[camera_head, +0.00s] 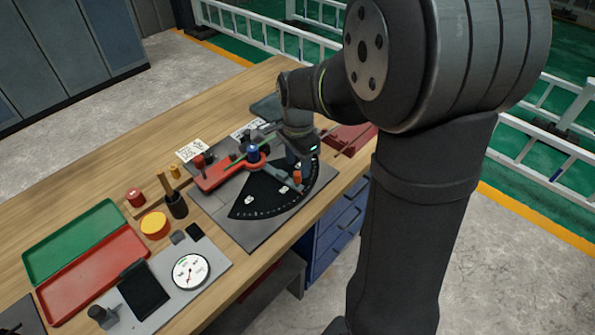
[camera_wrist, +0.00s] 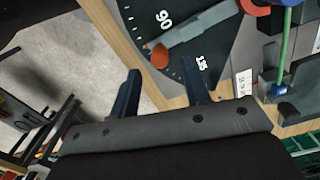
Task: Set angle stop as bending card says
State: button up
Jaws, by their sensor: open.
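The bending plate (camera_head: 262,232) sits on the bench with a black angle dial (camera_head: 252,205) marked with white numbers. In the wrist view the dial (camera_wrist: 140,15) shows 90 and what looks like 135. The angle stop, a grey arm (camera_wrist: 197,32) with an orange knob (camera_wrist: 160,56), lies between those marks; its knob also shows in the head view (camera_head: 297,177). My gripper (camera_wrist: 163,86) is open and empty, the knob ahead of the gap between its fingers, apparently untouched. White cards (camera_head: 192,150) stand behind the plate; their print is too small to read.
Left lie a green tray (camera_head: 75,240), a red tray (camera_head: 95,272), a yellow-topped tin (camera_head: 155,224) and a gauge (camera_head: 190,271). The far left bench top is clear.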

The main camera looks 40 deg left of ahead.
aim_at(298, 173)
jog(key=shift+f, duration=2)
grip_shut()
